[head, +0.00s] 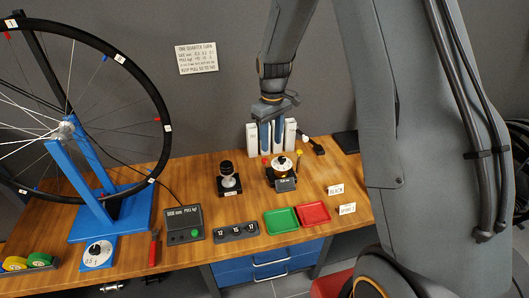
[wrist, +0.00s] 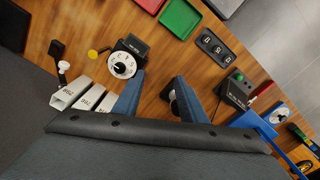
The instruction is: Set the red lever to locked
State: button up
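No lever is plainly readable as red with a lock marking. A small red knob (head: 265,161) shows beside the dial device (head: 283,166), which also shows in the wrist view (wrist: 123,65). My gripper (head: 272,148) is above the back of the bench, behind the dial device. In the wrist view its blue fingers (wrist: 160,78) are apart, with only bench visible between their tips. The small red knob is not visible there.
White upright boxes (head: 289,134) stand close to my gripper. A black-topped post (head: 228,177) is left of the dial device. Green (head: 281,221) and red (head: 314,213) trays lie at the front. A wheel on a blue stand (head: 108,214) fills the left.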

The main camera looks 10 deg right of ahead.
aim_at(264, 159)
jog(key=w+f+n+p, duration=0.2)
jog(key=w+f+n, duration=0.1)
jog(key=w+f, duration=0.6)
jog(key=shift+w+f+p, duration=0.2)
jog(key=shift+f+p, duration=0.45)
jog(key=shift+f, duration=0.95)
jog(key=shift+w+f+p, duration=0.2)
jog(key=shift+f+p, duration=0.45)
jog(key=shift+f, duration=0.95)
grip_shut()
